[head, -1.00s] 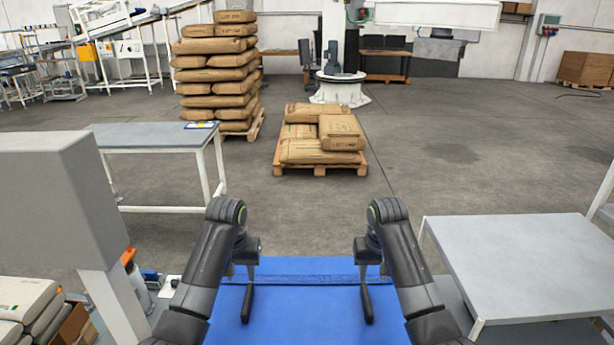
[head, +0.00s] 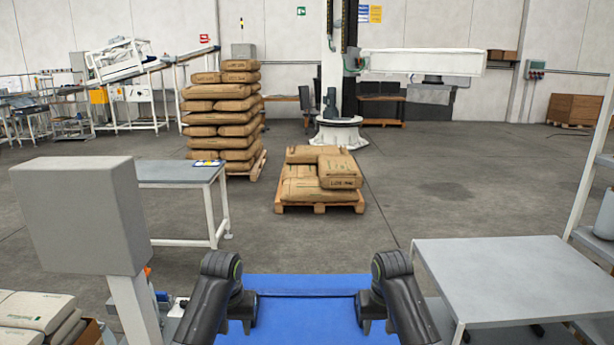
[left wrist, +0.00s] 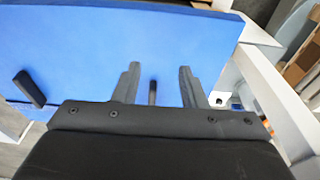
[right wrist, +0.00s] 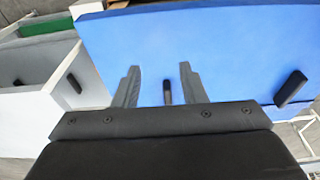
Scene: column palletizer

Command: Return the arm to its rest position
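My left gripper (head: 236,326) is low at the front left, over the blue surface (head: 306,310). In the left wrist view the two fingers (left wrist: 155,88) stand apart with nothing between them but a dark peg behind on the blue surface. My right gripper (head: 376,326) mirrors it on the right side of the blue surface. In the right wrist view its fingers (right wrist: 163,88) are also apart and empty. Both arms are bent and roughly symmetric in the head view.
A grey table (head: 520,278) stands close on the right. A grey box on a post (head: 80,215) is close on the left, with another table (head: 180,173) behind it. A pallet with sacks (head: 320,208) and a tall sack stack (head: 222,118) stand ahead. Open floor lies between.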

